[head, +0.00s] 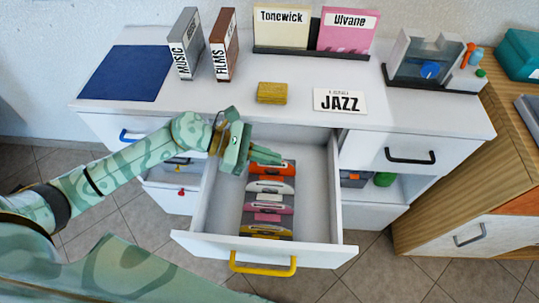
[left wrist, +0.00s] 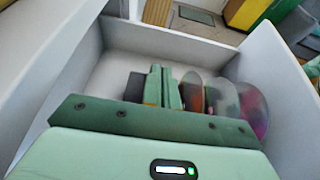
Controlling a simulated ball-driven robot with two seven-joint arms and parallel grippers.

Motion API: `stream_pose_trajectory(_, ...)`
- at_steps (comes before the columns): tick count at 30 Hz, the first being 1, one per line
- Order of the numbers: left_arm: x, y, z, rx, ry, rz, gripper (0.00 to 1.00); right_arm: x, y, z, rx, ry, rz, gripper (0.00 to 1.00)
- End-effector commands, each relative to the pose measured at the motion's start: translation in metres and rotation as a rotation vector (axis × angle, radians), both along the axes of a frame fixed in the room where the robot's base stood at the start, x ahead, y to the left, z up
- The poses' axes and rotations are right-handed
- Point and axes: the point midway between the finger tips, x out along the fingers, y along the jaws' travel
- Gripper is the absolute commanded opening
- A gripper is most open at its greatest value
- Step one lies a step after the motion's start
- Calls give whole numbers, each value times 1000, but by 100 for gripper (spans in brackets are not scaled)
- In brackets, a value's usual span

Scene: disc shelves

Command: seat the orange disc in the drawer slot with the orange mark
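The orange disc (head: 271,168) stands in the rearmost part of a dark rack inside the open drawer (head: 222,208). In the left wrist view it is a reddish disc (left wrist: 196,94), partly hidden by a finger. My left gripper (head: 267,156) is in the drawer just behind the disc, fingers low. In the left wrist view the fingers (left wrist: 162,88) are close together beside the disc, with no disc visible between them. A small orange patch (left wrist: 151,104) shows by the fingers; I cannot tell whether it is the slot mark. How deep the disc sits is unclear. My right gripper is not in view.
White (head: 270,187), pink (head: 268,209) and yellow (head: 266,231) discs stand in front of the orange one. The drawer walls enclose the gripper, with free floor on both sides of the rack. A yellow block (head: 272,93) and a JAZZ card (head: 340,101) lie on the top above.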

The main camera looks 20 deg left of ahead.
Motion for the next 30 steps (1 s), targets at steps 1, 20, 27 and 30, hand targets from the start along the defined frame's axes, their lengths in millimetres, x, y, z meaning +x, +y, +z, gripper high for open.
stream_pose_trajectory(1, 0, 0, 1, 0, -1, 0, 0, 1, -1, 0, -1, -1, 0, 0)
stream_pose_trajectory(20, -1, 4, 3, 2, 0, 1, 23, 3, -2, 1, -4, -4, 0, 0)
stream_pose_trajectory(27, -14, 49, 22, 6, 1, 2, 23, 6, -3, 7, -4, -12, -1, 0)
stream_pose_trajectory(30, -20, 70, 31, 6, 1, 2, 23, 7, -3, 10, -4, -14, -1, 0)
